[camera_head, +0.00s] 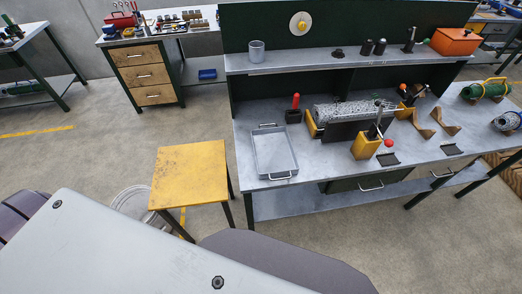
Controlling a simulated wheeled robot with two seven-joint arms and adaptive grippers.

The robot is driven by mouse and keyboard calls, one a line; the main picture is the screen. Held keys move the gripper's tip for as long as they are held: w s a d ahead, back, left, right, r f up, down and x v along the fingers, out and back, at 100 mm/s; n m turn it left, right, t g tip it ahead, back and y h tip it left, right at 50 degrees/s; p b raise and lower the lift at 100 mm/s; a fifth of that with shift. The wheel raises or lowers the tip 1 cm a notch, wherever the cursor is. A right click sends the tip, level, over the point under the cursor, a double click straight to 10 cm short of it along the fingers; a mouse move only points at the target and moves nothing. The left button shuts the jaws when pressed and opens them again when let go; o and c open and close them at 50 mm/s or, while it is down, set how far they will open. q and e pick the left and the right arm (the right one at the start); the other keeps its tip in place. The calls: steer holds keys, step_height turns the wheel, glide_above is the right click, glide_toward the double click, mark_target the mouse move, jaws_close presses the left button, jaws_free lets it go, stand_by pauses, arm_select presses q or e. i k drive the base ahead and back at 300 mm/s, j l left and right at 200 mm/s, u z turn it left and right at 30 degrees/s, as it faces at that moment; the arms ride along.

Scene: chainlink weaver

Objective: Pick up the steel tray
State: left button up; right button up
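The steel tray (273,150) is a grey, shallow rectangular tray with a handle at its near end and another at its far end. It lies flat on the left part of the grey workbench (248,126) and looks empty. My left and right grippers are not in view. Nothing touches the tray from my side.
A yellow stool (190,172) stands in front of the bench's left end. Right of the tray are a red-handled tool in a dark holder (293,113), a chainlink roll (347,112) and a yellow block (366,146). A shelf (300,64) runs above the bench.

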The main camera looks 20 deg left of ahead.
mark_target(275, 156)
steer(key=i+l+u, duration=0.1)
steer(key=l+u, duration=0.15)
steer(key=u, duration=0.2)
steer(key=i+l+u, duration=0.1)
steer(key=l+u, duration=0.2)
steer(key=u, duration=0.15)
steer(key=i+l+u, duration=0.1)
steer(key=l+u, duration=1.1)
steer(key=j, duration=0.1)
